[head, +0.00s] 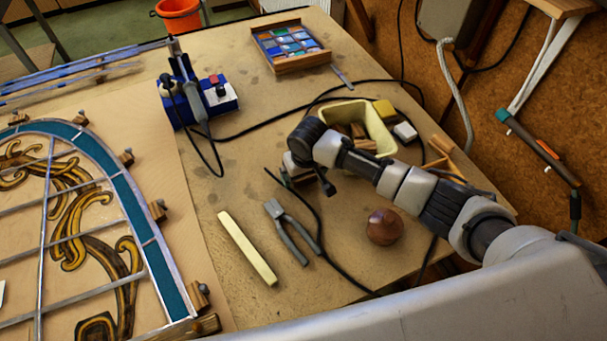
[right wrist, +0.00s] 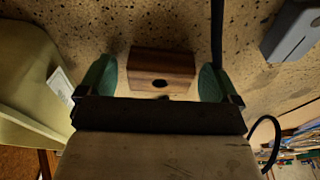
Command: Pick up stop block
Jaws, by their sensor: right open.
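In the right wrist view a brown wooden stop block (right wrist: 163,70) with a dark round hole in its face lies on the table. My right gripper (right wrist: 154,84) is open, with one green fingertip on each side of the block. A gap shows between the block and the fingers. In the head view my right gripper (head: 298,184) is low over the table beside the cream bin, and my wrist mostly hides the block there. More wooden blocks (head: 158,210) stand along the edge of the leaded panel (head: 103,153). My left gripper is not in view.
The cream bin (head: 378,128) with wooden pieces stands close behind my right gripper. Pliers (head: 290,232), a pale yellow strip (head: 247,248) and a brown round object (head: 384,227) lie in front. A black cable (head: 322,226) runs nearby. A blue soldering station (head: 215,98) stands farther left.

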